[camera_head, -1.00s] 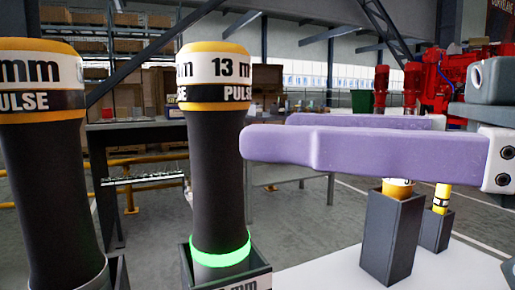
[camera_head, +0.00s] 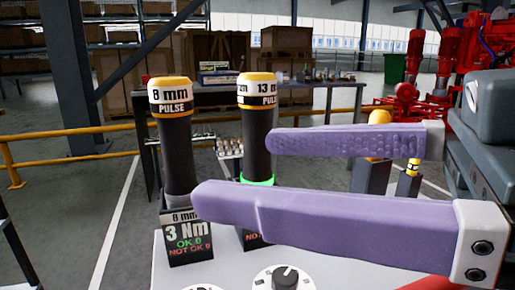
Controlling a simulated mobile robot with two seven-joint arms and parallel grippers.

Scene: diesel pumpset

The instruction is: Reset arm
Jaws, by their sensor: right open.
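My right gripper (camera_head: 232,172) comes in from the right with two long purple fingers. The fingers are spread apart, with nothing held between them. The 13 mm pulse tool (camera_head: 258,132) has a yellow cap and a glowing green ring, and stands upright in its holder. The far finger's tip is beside it in the picture. The 8 mm pulse tool (camera_head: 177,150) stands upright to its left in a dark holder (camera_head: 187,245) reading 3 Nm. The near finger hides part of the 13 mm holder. My left gripper is not in view.
More yellow-capped tools (camera_head: 378,146) stand in dark holders behind the fingers. A white worktop (camera_head: 215,275) carries the holders and a dial (camera_head: 285,278). Behind are a table with crates, a yellow railing (camera_head: 60,136) and a red machine (camera_head: 478,45). Open floor lies at the left.

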